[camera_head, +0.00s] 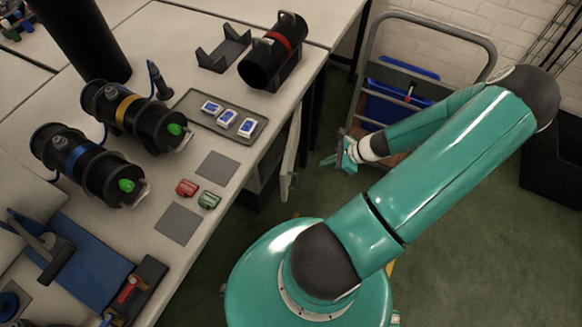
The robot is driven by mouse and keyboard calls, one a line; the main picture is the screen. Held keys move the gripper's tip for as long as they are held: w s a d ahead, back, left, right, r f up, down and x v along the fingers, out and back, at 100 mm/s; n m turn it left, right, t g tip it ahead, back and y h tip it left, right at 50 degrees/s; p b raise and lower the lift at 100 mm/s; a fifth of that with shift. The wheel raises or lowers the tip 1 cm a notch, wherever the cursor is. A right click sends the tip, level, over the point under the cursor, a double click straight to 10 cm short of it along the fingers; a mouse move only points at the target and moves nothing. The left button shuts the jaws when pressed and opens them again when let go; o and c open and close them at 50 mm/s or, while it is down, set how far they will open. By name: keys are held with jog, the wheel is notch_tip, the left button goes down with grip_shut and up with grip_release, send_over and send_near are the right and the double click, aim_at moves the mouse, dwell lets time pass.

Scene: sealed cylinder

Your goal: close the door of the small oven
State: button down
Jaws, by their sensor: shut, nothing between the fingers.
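The small oven (254,180) sits under the edge of the workbench, mostly hidden by the tabletop, with a dark opening. Its door (291,150) is a pale panel with a handle, seen nearly edge-on. The door stands open, swung out from the oven body towards the right. My gripper (338,162) is to the right of the door, over the green floor, and appears apart from it. The gripper is small in view; its fingers are shut and hold nothing.
The workbench (228,197) carries black cylinders, a grey tray (185,104) with several blue-and-white packs, and red (187,187) and green (209,200) blocks. A trolley (425,20) with a blue bin (395,105) stands behind my arm. Green floor is clear right of the oven.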

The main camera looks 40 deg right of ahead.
jog(key=w+a+r+x, duration=0.1)
jog(key=x, duration=1.1)
jog(key=shift+w+r, duration=0.25)
jog(key=shift+a, duration=0.1)
jog(key=w+a, duration=0.4)
jog(key=w, duration=0.1)
jog(key=shift+w, duration=0.3)
jog(key=shift+s+d, duration=0.1)
